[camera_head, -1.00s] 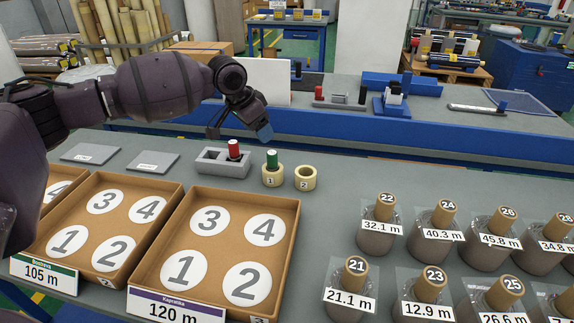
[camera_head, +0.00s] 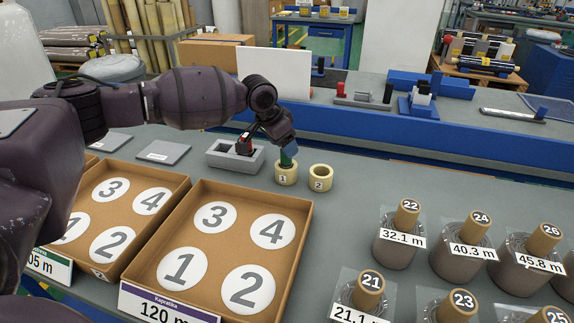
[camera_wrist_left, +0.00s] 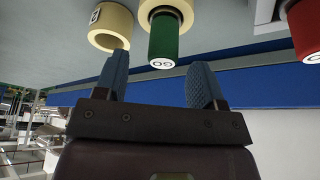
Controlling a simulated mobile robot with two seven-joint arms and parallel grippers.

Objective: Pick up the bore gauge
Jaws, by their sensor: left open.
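A green cylindrical gauge (camera_head: 286,161), marked GO on its end, stands upright in the cream ring holder 1 (camera_head: 285,176). My left gripper (camera_head: 288,148) is open just above it and partly hides it. In the left wrist view, the green gauge (camera_wrist_left: 164,42) shows beyond and between the open fingers (camera_wrist_left: 158,72), with no clear contact. A red cylinder (camera_head: 244,146) stands in a grey block (camera_head: 222,159) to the left, partly hidden by my gripper. My right gripper is out of view.
Cream ring holder 2 (camera_head: 320,178) stands empty just right of holder 1. A cardboard tray (camera_head: 206,285) with numbered circles lies in front. Several wrapped rolls (camera_head: 397,253) stand at the right. A blue-edged bench (camera_head: 390,132) runs behind. Bare table lies between holders and rolls.

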